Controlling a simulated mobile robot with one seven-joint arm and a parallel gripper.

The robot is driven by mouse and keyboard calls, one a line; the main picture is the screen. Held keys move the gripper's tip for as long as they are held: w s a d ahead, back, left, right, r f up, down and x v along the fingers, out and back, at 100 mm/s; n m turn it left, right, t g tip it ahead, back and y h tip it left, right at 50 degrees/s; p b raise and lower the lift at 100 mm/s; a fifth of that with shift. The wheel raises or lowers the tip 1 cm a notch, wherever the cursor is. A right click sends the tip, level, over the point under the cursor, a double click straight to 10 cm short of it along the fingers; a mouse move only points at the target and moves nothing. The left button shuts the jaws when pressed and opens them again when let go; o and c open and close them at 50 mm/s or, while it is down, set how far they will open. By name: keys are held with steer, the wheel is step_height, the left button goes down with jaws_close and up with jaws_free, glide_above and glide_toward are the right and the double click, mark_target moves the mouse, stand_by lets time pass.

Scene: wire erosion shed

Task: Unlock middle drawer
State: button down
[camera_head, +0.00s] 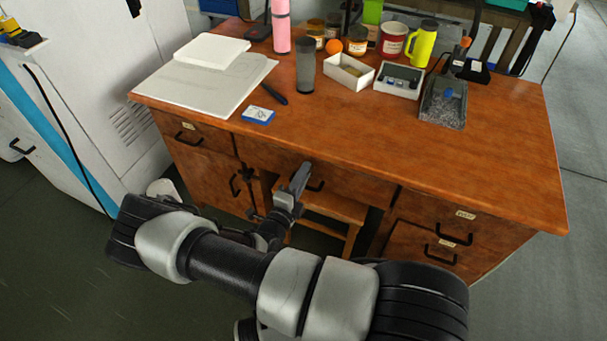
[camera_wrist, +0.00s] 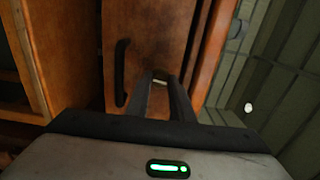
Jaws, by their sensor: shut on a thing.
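The middle drawer (camera_head: 352,183) is in the wooden desk front, above the open knee space, and its front looks closed. Its black handle (camera_head: 317,187) is just right of my gripper (camera_head: 303,172), which is at the drawer front. In the wrist view, the drawer front (camera_wrist: 157,35) fills the middle and the black handle (camera_wrist: 121,72) is left of the fingers. My gripper (camera_wrist: 160,80) is shut on a small pale metal piece, apparently the key (camera_wrist: 159,81), against the drawer front. The lock is hidden behind the fingertips.
A wooden stool (camera_head: 335,207) stands under the middle drawer. Left cupboard doors (camera_head: 215,180) and right drawers (camera_head: 440,225) flank it. The desk top (camera_head: 330,130) holds papers, a dark cup, jars, a white box and a yellow bottle, mostly towards the back. A white machine cabinet (camera_head: 100,90) stands left.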

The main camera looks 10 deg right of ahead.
steer(key=shift+n, duration=0.8)
steer(key=c, duration=1.5)
jaws_free()
steer(key=shift+c, duration=0.2)
steer(key=p+v, duration=0.1)
steer(key=v, duration=1.6)
steer(key=shift+s+a, duration=0.15)
